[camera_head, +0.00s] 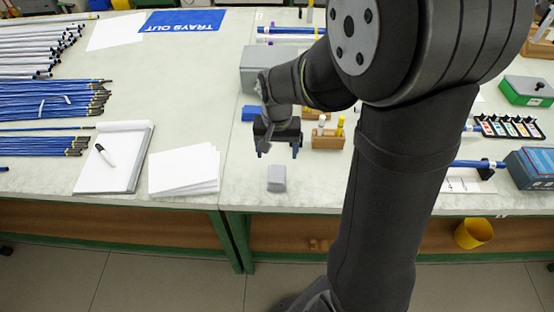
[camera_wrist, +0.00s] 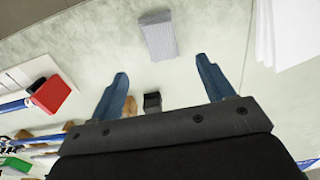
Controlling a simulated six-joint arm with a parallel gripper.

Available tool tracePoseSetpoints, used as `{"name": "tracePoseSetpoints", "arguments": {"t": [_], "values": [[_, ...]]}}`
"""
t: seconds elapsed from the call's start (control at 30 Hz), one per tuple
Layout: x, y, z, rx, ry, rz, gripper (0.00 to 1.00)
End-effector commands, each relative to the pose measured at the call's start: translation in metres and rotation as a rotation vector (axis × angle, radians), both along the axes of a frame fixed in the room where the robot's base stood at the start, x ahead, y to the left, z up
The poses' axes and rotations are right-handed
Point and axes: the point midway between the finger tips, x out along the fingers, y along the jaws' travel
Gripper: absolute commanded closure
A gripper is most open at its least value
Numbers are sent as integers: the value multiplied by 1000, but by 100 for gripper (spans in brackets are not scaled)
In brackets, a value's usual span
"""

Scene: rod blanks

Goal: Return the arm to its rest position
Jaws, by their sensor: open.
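My gripper (camera_head: 279,150) hangs over the bench in the head view, with its fingers pointing down. In the wrist view my gripper (camera_wrist: 164,82) shows two blue fingers set wide apart with nothing between them. A small grey block (camera_head: 276,178) sits on the bench just in front of the gripper, apart from it. The block also shows in the wrist view (camera_wrist: 158,36), beyond the fingertips. My arm crosses the head view from the lower middle to the top right and hides part of the bench.
A wooden holder (camera_head: 328,142) with yellow-topped vials stands close right of the gripper. A grey box (camera_head: 262,72) and a blue block (camera_head: 252,113) are behind it. Papers (camera_head: 184,170), a notepad (camera_head: 112,160) and blue rods (camera_head: 50,100) lie left. A green box (camera_head: 527,91) is right.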

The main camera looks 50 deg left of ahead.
Motion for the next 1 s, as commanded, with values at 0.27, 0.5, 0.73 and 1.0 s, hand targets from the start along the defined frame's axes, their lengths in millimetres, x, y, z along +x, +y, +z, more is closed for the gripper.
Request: {"name": "tracePoseSetpoints", "arguments": {"t": [0.27, 0.5, 0.73, 1.0], "values": [[0, 0, 12, 0, 0, 0, 26], [0, 0, 11, -1, 1, 0, 26], [0, -1, -11, -6, 3, 0, 26], [-1, -1, -61, -6, 3, 0, 26]]}}
